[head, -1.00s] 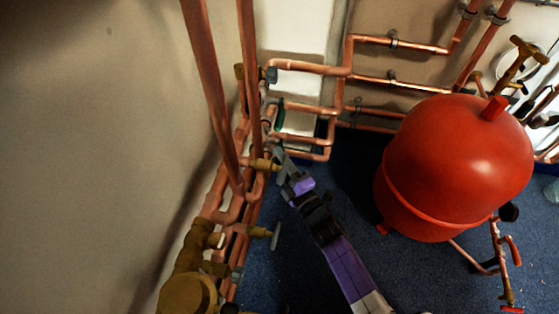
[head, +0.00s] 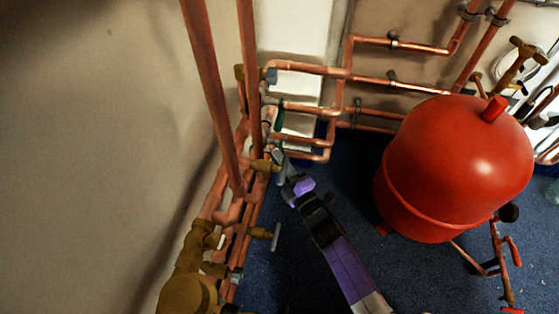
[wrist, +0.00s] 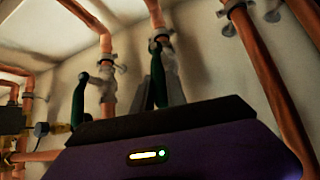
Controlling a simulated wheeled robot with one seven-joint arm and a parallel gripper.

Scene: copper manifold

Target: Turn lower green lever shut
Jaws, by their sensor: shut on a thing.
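My gripper (head: 278,157) reaches in from the lower right to the copper pipes by the left wall. In the wrist view my gripper (wrist: 158,62) is shut on a green lever (wrist: 158,84), which stands nearly upright between its fingers. The lever sits at a grey valve on a vertical copper pipe; the fingers hide part of it. A second green lever (wrist: 78,99) hangs to the left, apart from the gripper. One green lever (head: 278,117) also shows above the gripper in the head view. The held lever is hidden there.
Two thick copper pipes (head: 212,95) rise in front of the left wall. A large red tank (head: 450,170) stands to the right. Blue floor (head: 345,175) lies open between tank and pipes.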

